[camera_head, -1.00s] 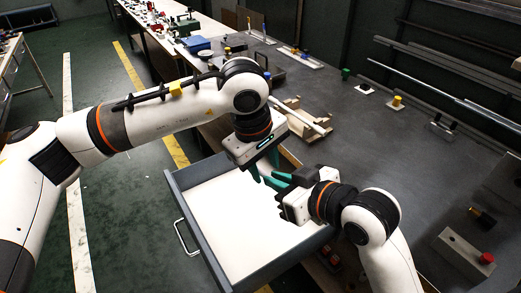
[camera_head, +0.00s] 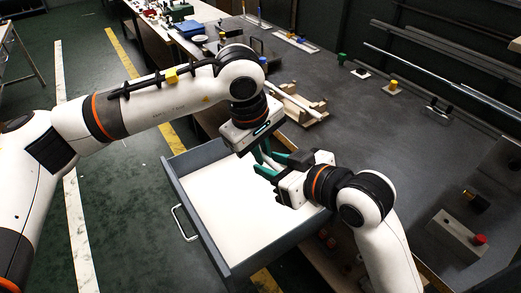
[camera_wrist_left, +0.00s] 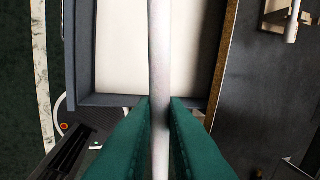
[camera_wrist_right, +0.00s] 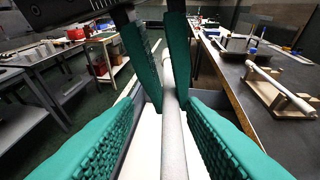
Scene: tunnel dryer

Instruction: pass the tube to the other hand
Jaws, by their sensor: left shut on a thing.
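The tube is a long pale grey rod. In the left wrist view the tube (camera_wrist_left: 159,60) runs straight between the green fingers of my left gripper (camera_wrist_left: 160,105), which is shut on it. In the right wrist view the tube (camera_wrist_right: 173,130) passes lengthwise between the widely spread fingers of my right gripper (camera_wrist_right: 168,120), which is open with gaps on both sides. In the head view my left gripper (camera_head: 261,157) points down and my right gripper (camera_head: 277,166) points left, close beside it. The tube is mostly hidden by the fingers there.
An open grey drawer (camera_head: 184,198) with a white bottom lies below both grippers. A wooden rack (camera_head: 315,108) holding another pale rod stands on the dark bench (camera_head: 350,120). A block with a red button (camera_head: 457,235) is at the right. The bench middle is mostly clear.

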